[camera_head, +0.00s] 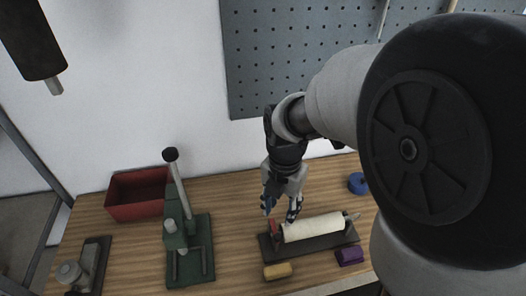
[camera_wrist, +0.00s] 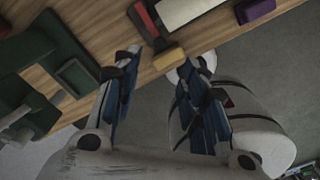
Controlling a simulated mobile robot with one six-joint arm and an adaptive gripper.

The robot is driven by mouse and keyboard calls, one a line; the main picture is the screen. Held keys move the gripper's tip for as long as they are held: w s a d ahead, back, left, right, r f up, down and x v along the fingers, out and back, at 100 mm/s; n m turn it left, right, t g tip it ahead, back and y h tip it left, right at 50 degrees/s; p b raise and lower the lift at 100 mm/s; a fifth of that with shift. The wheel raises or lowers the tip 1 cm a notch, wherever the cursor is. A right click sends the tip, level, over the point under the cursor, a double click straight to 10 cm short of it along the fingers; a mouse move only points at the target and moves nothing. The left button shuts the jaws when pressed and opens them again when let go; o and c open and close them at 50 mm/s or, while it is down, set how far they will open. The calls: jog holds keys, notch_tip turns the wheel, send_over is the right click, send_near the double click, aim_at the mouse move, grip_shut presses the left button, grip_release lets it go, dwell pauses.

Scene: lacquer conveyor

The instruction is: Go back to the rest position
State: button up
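My gripper (camera_head: 281,205) hangs over the wooden workbench (camera_head: 236,225), above the left end of a white roll (camera_head: 312,227) on a dark base. In the wrist view my gripper (camera_wrist: 160,88) shows its two blue-and-black fingers spread wide apart, with nothing between them. The fingers point toward the bench edge, and a yellow block (camera_wrist: 168,58) and a red-and-black piece (camera_wrist: 146,20) lie beyond the gap. My arm covers the right part of the head view.
A green press (camera_head: 190,240) with a tall lever stands left of my gripper. A red bin (camera_head: 137,193) is at the back left. A yellow block (camera_head: 278,271), a purple block (camera_head: 349,255) and a blue round object (camera_head: 358,183) lie around the roll. A grey pegboard (camera_head: 290,50) hangs behind.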

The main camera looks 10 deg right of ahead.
jog(key=s+r+m+t+b, duration=0.1)
jog(key=s+r+m, duration=0.2)
jog(key=m, duration=0.6)
jog(key=s+d+r+m+t, duration=0.1)
jog(key=s+r+m+t, duration=0.1)
jog(key=s+m, duration=0.5)
jog(key=s+r+m+t+b, duration=0.1)
jog(key=s+r+m, duration=0.2)
jog(key=m, duration=0.8)
jog(key=shift+s+d+r+t+b, duration=0.15)
jog(key=shift+s+r+t+b, duration=0.2)
jog(key=shift+s, duration=0.55)
